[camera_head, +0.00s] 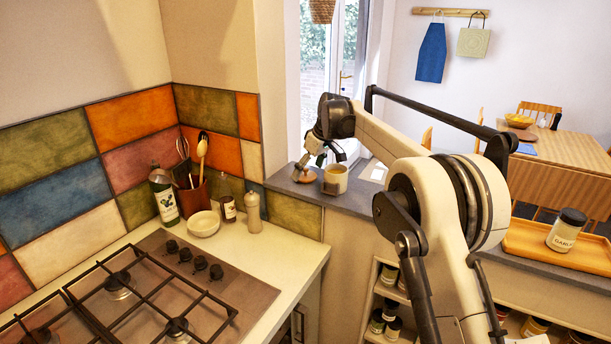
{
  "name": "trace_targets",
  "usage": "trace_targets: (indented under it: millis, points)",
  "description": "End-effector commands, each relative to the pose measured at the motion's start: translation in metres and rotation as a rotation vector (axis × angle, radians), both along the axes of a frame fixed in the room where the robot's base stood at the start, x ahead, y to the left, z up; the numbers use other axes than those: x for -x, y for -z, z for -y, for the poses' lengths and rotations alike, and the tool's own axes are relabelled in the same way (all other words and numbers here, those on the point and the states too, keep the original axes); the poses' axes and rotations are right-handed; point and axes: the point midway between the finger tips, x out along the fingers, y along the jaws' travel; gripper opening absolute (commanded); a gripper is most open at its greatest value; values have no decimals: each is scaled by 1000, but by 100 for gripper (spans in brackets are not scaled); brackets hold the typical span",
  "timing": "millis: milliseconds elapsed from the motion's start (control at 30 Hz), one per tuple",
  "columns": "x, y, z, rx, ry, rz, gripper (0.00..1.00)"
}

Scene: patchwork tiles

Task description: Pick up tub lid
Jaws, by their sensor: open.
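A small round tan-orange piece (304,175), which may be the tub lid, lies on the grey ledge by the window. It is too small to tell for sure. A cream tub or mug (336,176) stands just to its right, with a small dark brown piece at its front. My gripper (320,160) is open and points down over these things, close above them. Its left finger is near the tan-orange piece. I cannot tell whether it touches anything.
The grey ledge (357,201) runs right to a wooden tray (540,250) with a dark-lidded jar (566,230). On the left counter stand a green bottle (164,195), a utensil pot (193,199), a bowl (204,223) and a pepper mill (253,212) beside the hob (130,300).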

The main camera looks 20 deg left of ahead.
Motion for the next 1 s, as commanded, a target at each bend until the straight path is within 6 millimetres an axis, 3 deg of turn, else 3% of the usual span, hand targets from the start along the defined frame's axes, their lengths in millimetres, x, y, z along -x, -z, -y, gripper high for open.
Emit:
trace_targets:
  millis: [100,333,667,1000]
  points:
    - [-2,11,-5,0,-1,0,81]
    - [-2,13,-5,0,0,0,81]
    - [-2,13,-5,0,0,0,38]
    - [-2,10,-5,0,0,0,37]
